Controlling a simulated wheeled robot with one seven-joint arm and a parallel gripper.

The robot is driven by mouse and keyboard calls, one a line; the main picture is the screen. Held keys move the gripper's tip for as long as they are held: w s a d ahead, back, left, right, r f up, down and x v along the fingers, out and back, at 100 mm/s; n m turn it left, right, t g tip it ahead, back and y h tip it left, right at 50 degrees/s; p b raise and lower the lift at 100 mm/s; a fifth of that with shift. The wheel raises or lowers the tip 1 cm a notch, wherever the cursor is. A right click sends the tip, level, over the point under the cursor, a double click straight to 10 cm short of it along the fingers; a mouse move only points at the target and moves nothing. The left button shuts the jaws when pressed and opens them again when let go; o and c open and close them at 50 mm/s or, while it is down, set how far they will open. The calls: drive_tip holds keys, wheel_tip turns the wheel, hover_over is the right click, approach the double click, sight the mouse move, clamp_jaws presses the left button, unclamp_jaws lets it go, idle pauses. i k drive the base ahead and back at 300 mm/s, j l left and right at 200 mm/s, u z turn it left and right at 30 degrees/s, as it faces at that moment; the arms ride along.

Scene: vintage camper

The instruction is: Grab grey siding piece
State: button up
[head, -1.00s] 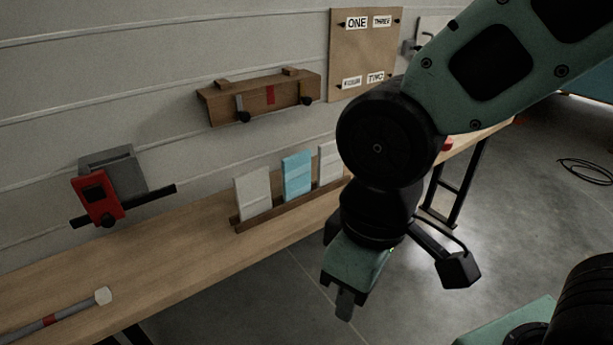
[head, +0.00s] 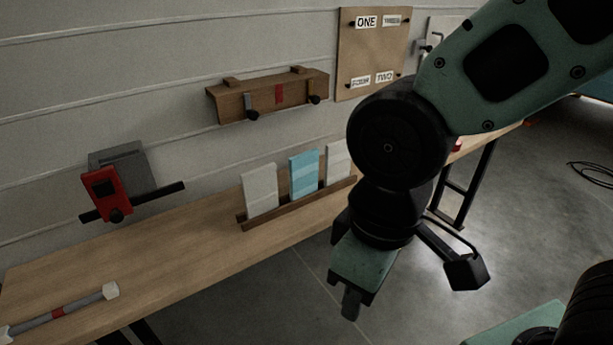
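A pale grey siding piece (head: 260,190) stands upright at the left end of a dark wooden rack on the bench. A light blue siding piece (head: 304,173) stands beside it. A third, whitish piece (head: 338,161) stands at the right end, partly hidden behind my arm. Their close shades make it hard to tell which pale piece is the truly grey one. My gripper (head: 351,305) points down in front of the bench, to the right of and nearer than the rack, apart from the pieces. It shows side-on, so its opening is hidden.
The rack (head: 290,209) sits on the long wooden bench (head: 175,245). A red and black device (head: 107,194) hangs on the wall at left. A wooden shelf (head: 268,97) and a number board (head: 372,58) are above. A grey rod (head: 62,313) lies at the bench's near left.

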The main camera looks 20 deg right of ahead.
sight(259, 185)
drive_tip(key=j+u, duration=0.35)
drive_tip(key=i+j+u, duration=0.1)
drive_tip(key=u, duration=0.25)
drive_tip(key=i+j+u, duration=0.1)
drive_tip(key=u, duration=0.25)
drive_tip(key=j, duration=0.1)
